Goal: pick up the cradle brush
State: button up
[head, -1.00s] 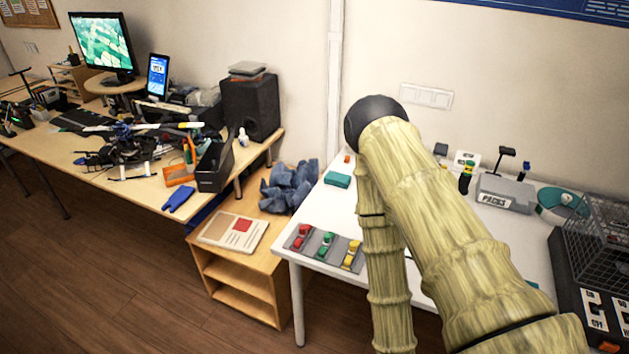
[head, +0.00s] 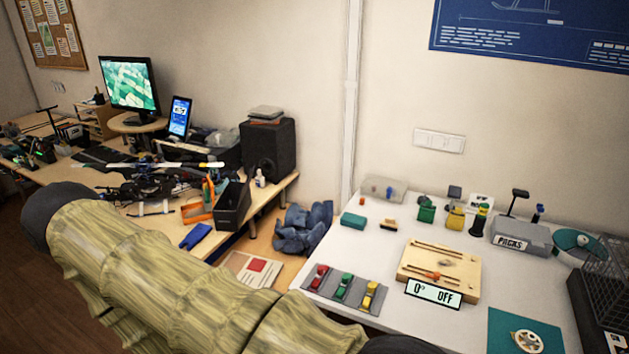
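A small brush-like block (head: 388,225), tan with a dark edge, lies on the white table (head: 330,262) toward the back left. It is the likeliest cradle brush, but it is too small to be sure. It stands apart, between a teal block (head: 353,220) and a green bin (head: 426,210). My arm, in a bamboo-like pattern, crosses the lower left of the head view. Its gripper is not in view, so its state and its distance from the brush are hidden.
A wooden board (head: 440,262) with an "OFF" display (head: 434,293) sits mid-table. A tray of red, green and yellow pieces (head: 343,292) is at the front left. A grey PACKS box (head: 520,236) and a wire cage (head: 608,270) stand right. A clear box (head: 384,190) is behind.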

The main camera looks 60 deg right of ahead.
aim_at(389, 223)
jog(key=u, duration=0.5)
jog(key=k, duration=0.75)
jog(key=z, duration=2.35)
